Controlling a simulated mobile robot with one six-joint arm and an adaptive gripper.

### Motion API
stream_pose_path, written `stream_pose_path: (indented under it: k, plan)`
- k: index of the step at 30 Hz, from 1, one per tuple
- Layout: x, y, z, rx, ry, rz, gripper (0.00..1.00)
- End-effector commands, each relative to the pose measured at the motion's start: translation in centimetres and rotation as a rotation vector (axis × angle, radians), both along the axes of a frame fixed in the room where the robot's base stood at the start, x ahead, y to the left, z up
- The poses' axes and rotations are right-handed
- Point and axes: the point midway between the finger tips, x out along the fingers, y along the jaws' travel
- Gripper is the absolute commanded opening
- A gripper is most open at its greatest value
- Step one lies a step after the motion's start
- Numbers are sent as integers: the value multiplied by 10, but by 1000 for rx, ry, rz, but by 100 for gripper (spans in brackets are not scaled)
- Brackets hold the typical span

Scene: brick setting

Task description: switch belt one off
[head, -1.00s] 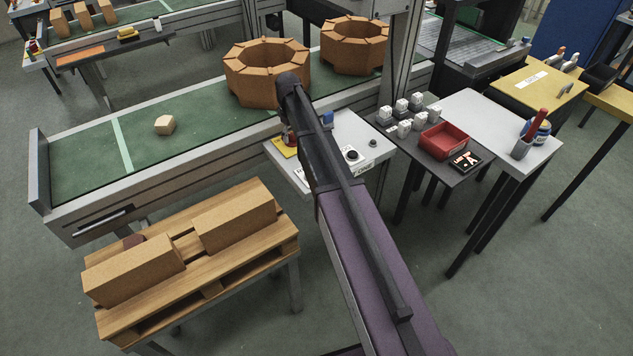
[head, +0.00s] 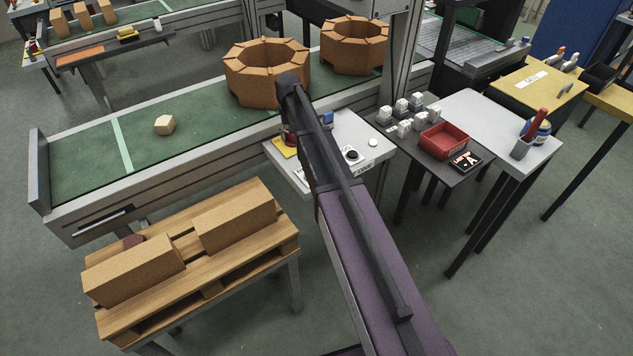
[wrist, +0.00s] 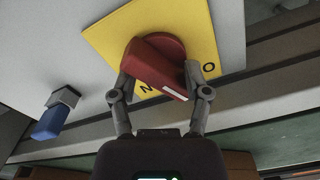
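A red rotary switch (wrist: 158,62) sits on a yellow plate (wrist: 110,32) in the wrist view. Its handle lies diagonally, with a white mark at its lower right end. The letters N and O show on the plate, on either side of that end; the rest of the lettering is hidden. My gripper (wrist: 158,80) has one finger on each side of the handle and appears closed on it. In the head view, the yellow plate (head: 285,148) is on the grey control panel (head: 345,128) beside the green belt (head: 85,170); my arm hides most of the switch.
The panel also has a blue knob (wrist: 48,122), a dark button (head: 353,156) and a bright white lamp (head: 373,142). A brick ring (head: 265,85) and a small pale block (head: 164,124) are on the belt. A pallet with bricks (head: 200,285) stands in front.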

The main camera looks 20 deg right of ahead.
Motion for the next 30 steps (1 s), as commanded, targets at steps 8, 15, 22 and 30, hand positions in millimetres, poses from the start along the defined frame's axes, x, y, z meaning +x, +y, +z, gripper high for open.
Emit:
stream_pose_path:
  k: [8,15,22,30]
  plan:
    - [1,0,0,0,-1,-184,60]
    - [1,0,0,0,-1,-342,60]
    - [1,0,18,0,-1,-391,60]
    - [0,0,40,0,-1,-389,60]
